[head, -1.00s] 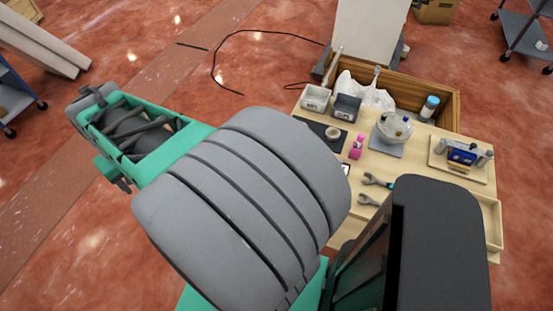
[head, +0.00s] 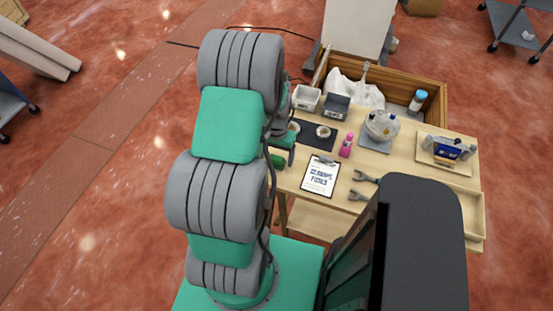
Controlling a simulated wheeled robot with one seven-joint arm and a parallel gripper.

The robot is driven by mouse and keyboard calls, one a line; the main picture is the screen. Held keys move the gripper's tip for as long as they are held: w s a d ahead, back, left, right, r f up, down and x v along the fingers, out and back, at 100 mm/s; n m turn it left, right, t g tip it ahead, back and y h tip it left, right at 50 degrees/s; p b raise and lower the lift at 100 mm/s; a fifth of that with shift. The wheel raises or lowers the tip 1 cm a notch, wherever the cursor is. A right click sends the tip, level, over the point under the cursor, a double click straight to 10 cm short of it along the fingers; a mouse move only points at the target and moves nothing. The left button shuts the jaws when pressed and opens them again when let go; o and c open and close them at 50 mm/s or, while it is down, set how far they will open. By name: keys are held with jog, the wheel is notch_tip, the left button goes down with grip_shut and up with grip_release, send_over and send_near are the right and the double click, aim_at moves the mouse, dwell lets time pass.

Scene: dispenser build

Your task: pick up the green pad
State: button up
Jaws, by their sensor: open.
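A small dark green block (head: 276,161), which looks like the green pad, lies at the left edge of the wooden table (head: 300,205), partly hidden behind my arm.
A clipboard (head: 320,176) lies in front of a black mat (head: 318,143) with a tape roll (head: 323,131). An open wooden crate (head: 430,112) stands behind.

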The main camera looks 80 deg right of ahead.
jog(key=shift+d+f, duration=0.1)
jog(key=shift+f, duration=0.7)
jog(key=c, duration=1.5)
jog(key=shift+r, duration=0.15)
jog(key=shift+r, duration=0.25)
jog(key=r, duration=0.1)
jog(key=r+b, duration=0.1)
jog(key=shift+s+d+r, duration=0.15)
jog(key=shift+s+r, duration=0.05)
jog(key=shift+r, duration=0.15)
jog(key=s+d+r+b, duration=0.1)
jog(key=s+r, duration=0.2)
jog(key=s, duration=0.1)
jog(key=s+d+r+b, duration=0.1)
jog(key=s+d+r, duration=0.1)
jog(key=s+r, duration=0.1)
jog(key=s+d+r+b, duration=0.1)
jog(key=s+d+r, duration=0.1)
jog(key=s, duration=0.3)
jog(key=shift+s+d+r, duration=0.1)
jog(key=shift+d+r, duration=0.05)
jog(key=shift+r, duration=0.25)
jog(key=shift+s+d+r, duration=0.1)
jog(key=shift+r, duration=0.3)
